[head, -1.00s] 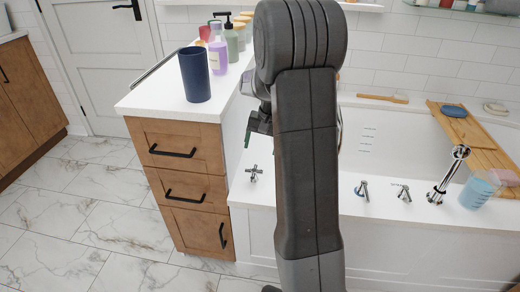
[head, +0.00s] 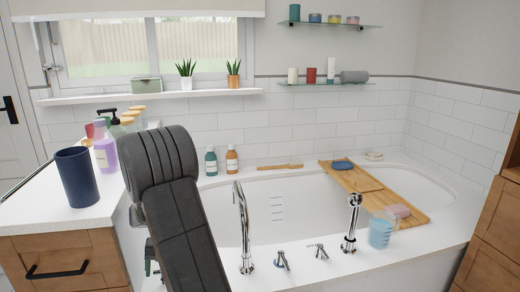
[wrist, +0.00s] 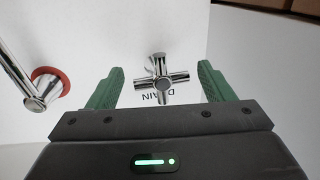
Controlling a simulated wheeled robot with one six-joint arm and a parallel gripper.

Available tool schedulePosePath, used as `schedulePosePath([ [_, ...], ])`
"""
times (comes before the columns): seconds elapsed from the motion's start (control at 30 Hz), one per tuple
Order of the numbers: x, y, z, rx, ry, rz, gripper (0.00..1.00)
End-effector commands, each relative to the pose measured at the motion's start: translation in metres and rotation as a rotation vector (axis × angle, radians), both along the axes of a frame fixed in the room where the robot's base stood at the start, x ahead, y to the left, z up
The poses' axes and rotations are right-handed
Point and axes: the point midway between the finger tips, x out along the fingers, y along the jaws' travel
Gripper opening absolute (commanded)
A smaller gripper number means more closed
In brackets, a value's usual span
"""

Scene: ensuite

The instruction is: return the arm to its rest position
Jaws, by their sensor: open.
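My gripper (wrist: 160,88) shows in the wrist view with its two green fingers spread wide apart. Nothing is held between them. A chrome cross-shaped handle (wrist: 160,82) on a white surface appears between the fingertips, beside printed letters that are partly covered. I cannot tell whether the fingers touch it. In the head view my arm stands in front of the bathtub's left end, and the gripper is mostly hidden behind it.
The bathtub (head: 310,205) has a tall spout (head: 243,230) and several chrome fittings on its front rim. A wooden tray (head: 355,180) lies across it. A counter (head: 90,215) at left bears a dark blue cup (head: 76,178) and several bottles. A red-ringed chrome pipe (wrist: 42,90) is at left in the wrist view.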

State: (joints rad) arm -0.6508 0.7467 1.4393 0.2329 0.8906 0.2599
Motion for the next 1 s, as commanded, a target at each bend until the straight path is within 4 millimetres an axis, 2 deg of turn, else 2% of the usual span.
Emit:
schedulePosePath([
  [0.03,-0.001,0.002,-0.012,-0.002,0.003,0.001,0.75],
  [0.2,-0.002,0.006,-0.03,0.0,0.001,-0.006,0.75],
  [0.6,-0.002,0.006,-0.027,0.0,0.001,-0.06,0.75],
  [0.97,-0.002,0.005,-0.026,-0.002,0.002,-0.002,0.75],
  [1.0,-0.001,0.004,-0.017,0.001,-0.001,0.001,0.75],
])
